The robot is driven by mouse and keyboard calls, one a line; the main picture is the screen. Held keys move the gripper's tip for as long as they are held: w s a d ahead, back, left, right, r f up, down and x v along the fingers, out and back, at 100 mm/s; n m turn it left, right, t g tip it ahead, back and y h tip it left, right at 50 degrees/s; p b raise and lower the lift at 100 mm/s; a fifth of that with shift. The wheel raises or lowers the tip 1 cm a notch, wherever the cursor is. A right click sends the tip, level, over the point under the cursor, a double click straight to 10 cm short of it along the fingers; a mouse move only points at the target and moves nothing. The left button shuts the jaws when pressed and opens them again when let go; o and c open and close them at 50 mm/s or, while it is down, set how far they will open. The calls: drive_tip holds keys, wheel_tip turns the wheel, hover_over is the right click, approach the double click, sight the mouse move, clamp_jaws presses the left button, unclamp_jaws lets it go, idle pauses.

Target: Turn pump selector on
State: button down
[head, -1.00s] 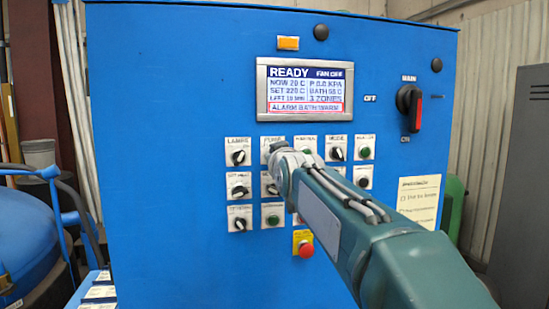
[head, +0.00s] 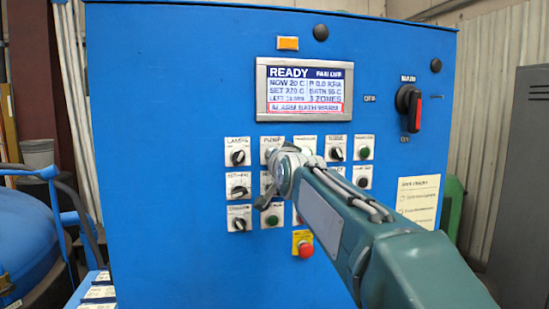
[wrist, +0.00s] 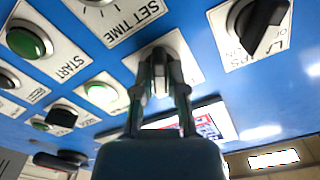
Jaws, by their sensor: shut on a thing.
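The pump selector (wrist: 158,60) is a dark knob with a pale ridge on a white plate in the wrist view. In the head view its label plate (head: 269,142) shows at the top row, right of the lamps selector (head: 238,157), while my arm hides the knob. My gripper (wrist: 160,78) is shut on the pump selector, one finger on each side of its ridge. Its turned angle against the plate marks cannot be read because the fingers cover much of the plate.
The lamps selector (wrist: 258,22) is close beside my gripper. Above the controls is a screen (head: 305,92) reading READY with an alarm line. A red stop button (head: 303,246) is below my arm, and the main switch (head: 409,107) is at the upper right.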

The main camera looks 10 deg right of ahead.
drive_tip(key=shift+f, duration=0.2)
idle(0.4)
drive_tip(key=c, duration=0.7)
unclamp_jaws()
drive_tip(key=shift+r, duration=0.1)
drive_tip(key=s, duration=1.2)
drive_tip(key=shift+a, duration=0.1)
